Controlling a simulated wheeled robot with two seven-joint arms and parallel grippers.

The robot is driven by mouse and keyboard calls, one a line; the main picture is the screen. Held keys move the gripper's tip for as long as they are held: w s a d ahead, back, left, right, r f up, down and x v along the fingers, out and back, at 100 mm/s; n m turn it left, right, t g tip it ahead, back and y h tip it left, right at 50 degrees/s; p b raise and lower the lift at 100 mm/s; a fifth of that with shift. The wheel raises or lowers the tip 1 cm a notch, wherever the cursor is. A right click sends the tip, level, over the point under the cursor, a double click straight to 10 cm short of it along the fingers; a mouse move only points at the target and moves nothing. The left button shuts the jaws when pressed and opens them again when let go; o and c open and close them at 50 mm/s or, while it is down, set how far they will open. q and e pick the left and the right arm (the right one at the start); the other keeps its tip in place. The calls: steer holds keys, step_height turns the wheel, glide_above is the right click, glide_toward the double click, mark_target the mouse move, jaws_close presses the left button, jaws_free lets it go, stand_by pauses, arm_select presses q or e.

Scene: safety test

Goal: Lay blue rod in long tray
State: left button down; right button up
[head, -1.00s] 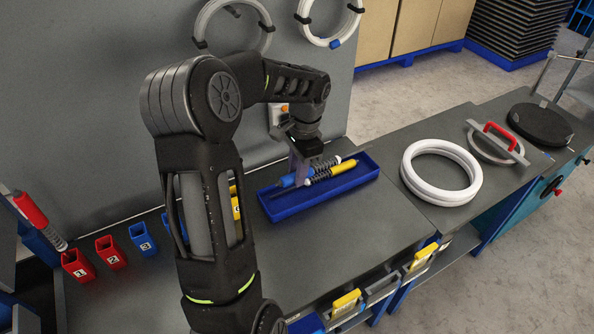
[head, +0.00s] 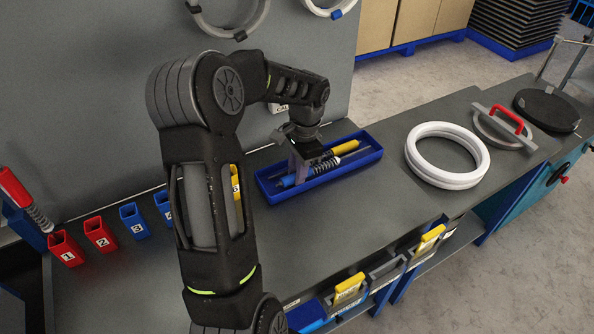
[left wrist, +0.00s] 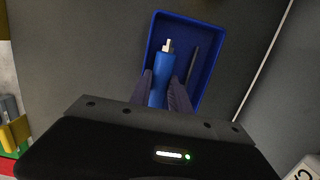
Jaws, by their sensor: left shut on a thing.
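The long blue tray (head: 345,178) lies on the grey bench. My left gripper (head: 299,172) is over its left part, shut on the blue rod (head: 286,182). The rod lies lengthwise along the tray's near side, with its dark spring part pointing right. It looks low in the tray; I cannot tell whether it touches the floor. A yellow rod (head: 345,147) lies behind it at the far side, partly hidden by my gripper. In the left wrist view the blue rod (left wrist: 158,88) sits between the fingers, inside the tray outline (left wrist: 219,45). My right gripper is not in view.
A red-handled rod (head: 20,195) and numbered red and blue holders (head: 100,234) stand at the left. White rings (head: 447,155) and a red-handled disc (head: 503,125) lie at the right. Yellow-topped bins (head: 350,288) hang below the front edge.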

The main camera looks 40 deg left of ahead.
arm_select(q)
steer(key=shift+f, duration=0.1)
steer(key=c, duration=1.1)
jaws_free()
steer(key=shift+c, duration=0.2)
steer(key=shift+f, duration=0.1)
steer(key=shift+d, duration=0.15)
steer(key=r, duration=0.4)
steer(key=w+r, duration=0.1)
steer(key=r, duration=0.2)
steer(key=shift+r, duration=0.5)
